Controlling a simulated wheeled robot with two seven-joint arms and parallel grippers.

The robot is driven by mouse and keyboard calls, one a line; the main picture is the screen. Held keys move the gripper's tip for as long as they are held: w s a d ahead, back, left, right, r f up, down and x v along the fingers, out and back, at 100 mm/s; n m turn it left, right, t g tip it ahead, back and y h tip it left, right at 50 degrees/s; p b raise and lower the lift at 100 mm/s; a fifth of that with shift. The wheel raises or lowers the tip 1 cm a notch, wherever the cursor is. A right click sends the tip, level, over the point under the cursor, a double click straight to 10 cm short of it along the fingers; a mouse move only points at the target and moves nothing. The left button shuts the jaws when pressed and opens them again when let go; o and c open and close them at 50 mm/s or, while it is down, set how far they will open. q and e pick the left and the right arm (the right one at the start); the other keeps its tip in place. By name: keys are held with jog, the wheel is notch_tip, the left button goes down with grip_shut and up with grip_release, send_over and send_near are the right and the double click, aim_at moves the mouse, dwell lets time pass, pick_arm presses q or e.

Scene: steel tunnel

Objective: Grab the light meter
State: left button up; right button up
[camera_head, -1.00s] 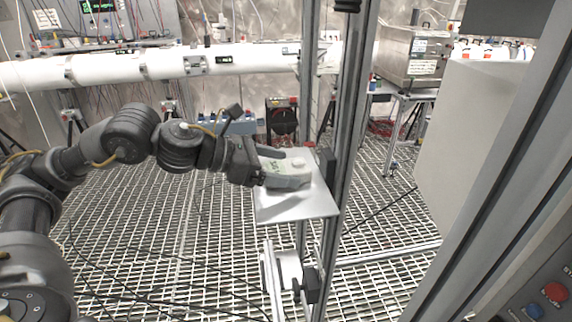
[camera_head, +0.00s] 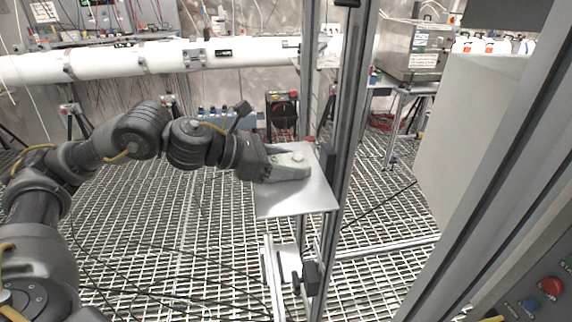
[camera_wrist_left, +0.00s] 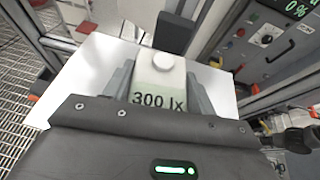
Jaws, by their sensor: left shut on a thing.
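The light meter (camera_wrist_left: 158,84) is a pale device with a round white sensor dome and a display reading "300 lx" in the left wrist view. It lies on a small white shelf plate (camera_head: 290,205) fixed to a metal post. In the head view its pale body (camera_head: 294,160) shows between the fingers. My left gripper (camera_head: 288,168) reaches in from the left, with one finger on each side of the meter, and is shut on it. The lower part of the meter is hidden by the gripper body in the wrist view. My right gripper is not in view.
A metal upright post (camera_head: 345,120) stands right beside the plate. A large pale box (camera_head: 470,140) and a panel with red and blue buttons (camera_head: 551,286) are at the right. A white pipe (camera_head: 130,60) runs across the back. The grated floor at the left has cables on it.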

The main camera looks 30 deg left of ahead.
pick_arm(q)
jog(key=shift+r, duration=0.1)
jog(key=shift+r, duration=0.2)
notch_tip(320, 180, up, 2)
jog(key=shift+r+b, duration=0.15)
jog(key=shift+b, duration=0.3)
jog(key=w+a+r+b, duration=0.2)
jog(key=w+a+r, duration=0.7)
jog(key=a+r, duration=0.1)
jog(key=shift+w+a, duration=0.15)
jog(key=shift+w, duration=0.05)
